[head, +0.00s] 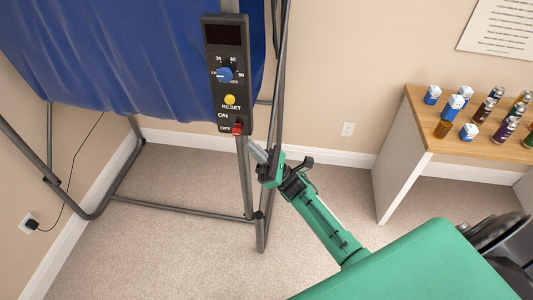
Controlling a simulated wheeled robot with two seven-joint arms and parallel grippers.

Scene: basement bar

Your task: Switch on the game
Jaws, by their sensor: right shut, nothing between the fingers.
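The game's dark control panel (227,75) hangs on a metal post in front of a blue cloth (140,50). It has a dark display at the top, a blue dial (224,75), a yellow reset button (229,100) and a red switch (237,128) between the ON and OFF labels, at the lower end by OFF. My right gripper (252,148) is shut and empty. Its tip is just below and to the right of the red switch; I cannot tell whether it touches the panel. My left gripper is not in view.
Grey metal frame tubes (247,190) stand close by my right gripper. A wooden table (420,110) with several cans and small cartons is at the right. A black plug (32,224) sits in the wall outlet at the left. Carpet (180,240) between is clear.

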